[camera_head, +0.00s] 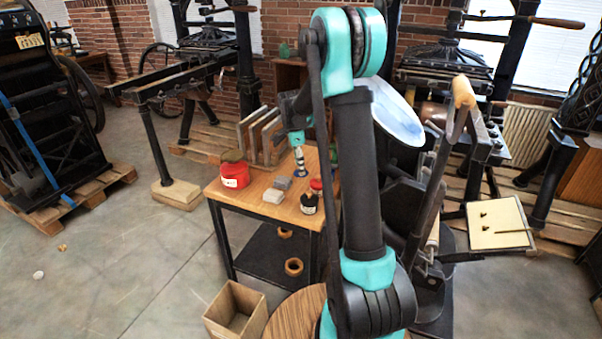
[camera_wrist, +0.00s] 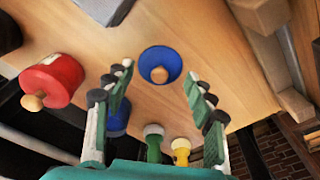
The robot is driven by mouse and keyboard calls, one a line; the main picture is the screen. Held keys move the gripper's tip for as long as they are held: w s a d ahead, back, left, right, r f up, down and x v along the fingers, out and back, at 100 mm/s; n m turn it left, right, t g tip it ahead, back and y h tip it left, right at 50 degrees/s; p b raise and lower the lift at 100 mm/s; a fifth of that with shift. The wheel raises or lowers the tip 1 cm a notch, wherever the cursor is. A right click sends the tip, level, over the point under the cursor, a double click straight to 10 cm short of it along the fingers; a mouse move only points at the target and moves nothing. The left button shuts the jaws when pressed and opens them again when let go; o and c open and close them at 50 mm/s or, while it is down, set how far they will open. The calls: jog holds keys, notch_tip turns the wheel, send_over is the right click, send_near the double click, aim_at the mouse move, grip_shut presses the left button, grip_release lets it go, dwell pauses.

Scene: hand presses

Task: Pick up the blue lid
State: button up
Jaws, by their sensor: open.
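The blue lid (camera_wrist: 156,59) is a round blue disc with a wooden knob in the wrist view. It is just beyond the tips of my gripper (camera_wrist: 158,82), roughly centred between the fingers. My gripper is open, with nothing between its fingers. A second blue object (camera_wrist: 118,120) is partly hidden behind the left finger. In the head view my gripper (camera_head: 297,136) is small and partly hidden by my arm, above the wooden table (camera_head: 255,205). I cannot make out the blue lid clearly there.
A red pot (camera_head: 234,174) stands on the table's left side; grey blocks (camera_head: 276,190) and a dark bottle with red cap (camera_head: 311,199) are near its front. In the wrist view a red container (camera_wrist: 55,78) is left; green (camera_wrist: 154,145) and yellow-topped (camera_wrist: 181,148) items are below.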

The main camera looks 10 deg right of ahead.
jog(key=shift+d+f, duration=0.1)
jog(key=shift+f, duration=0.55)
jog(key=c, duration=1.1)
